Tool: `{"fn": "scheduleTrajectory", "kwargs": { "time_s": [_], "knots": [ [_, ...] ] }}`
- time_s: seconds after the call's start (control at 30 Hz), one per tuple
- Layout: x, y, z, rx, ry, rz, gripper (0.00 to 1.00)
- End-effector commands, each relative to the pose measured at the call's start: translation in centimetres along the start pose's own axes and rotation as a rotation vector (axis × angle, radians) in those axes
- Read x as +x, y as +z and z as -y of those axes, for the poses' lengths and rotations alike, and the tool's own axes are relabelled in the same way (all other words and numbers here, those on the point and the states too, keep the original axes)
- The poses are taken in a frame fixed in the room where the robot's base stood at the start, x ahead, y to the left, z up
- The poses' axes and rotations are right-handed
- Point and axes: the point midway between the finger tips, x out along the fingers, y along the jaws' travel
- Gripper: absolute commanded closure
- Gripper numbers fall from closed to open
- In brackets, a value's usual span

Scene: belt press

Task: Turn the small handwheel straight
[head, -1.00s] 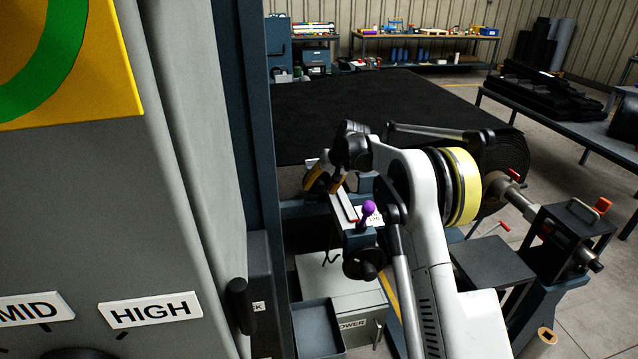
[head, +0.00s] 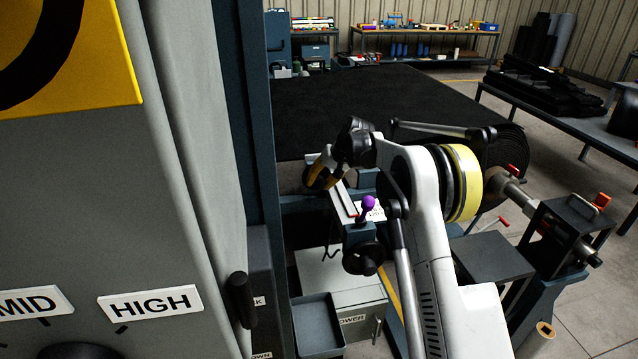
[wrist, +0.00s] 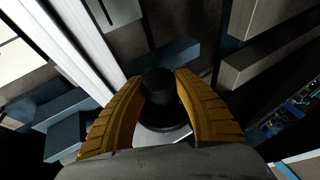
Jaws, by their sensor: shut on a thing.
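My gripper (head: 318,182) is low at the press bed in the head view, left of my arm's wrist. In the wrist view its two yellow fingers (wrist: 160,108) are closed around a black knob (wrist: 161,86). A dark round base shows under the knob between the fingers. I take it for the small handwheel; its angle cannot be told, as the fingers hide most of it. In the head view, my fingers and wrist largely cover that spot.
Another black handwheel (head: 364,258) sits below a purple ball knob (head: 369,202), close beside my arm. A grey cabinet with a HIGH label (head: 150,304) stands near at left. A belt roll (head: 500,160) lies behind my arm. A grey tray (head: 318,325) is below.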

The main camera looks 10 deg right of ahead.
Motion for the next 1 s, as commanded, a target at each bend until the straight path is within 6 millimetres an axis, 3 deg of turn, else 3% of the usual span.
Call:
{"fn": "scheduleTrajectory", "kwargs": {
  "time_s": [0.7, 1.0],
  "knots": [
    [0.24, 0.14, -0.28, 0.215, -0.502, 0.018, 0.95],
    [0.11, 0.14, -0.16, 0.266, -0.626, 0.023, 0.95]
  ]
}}
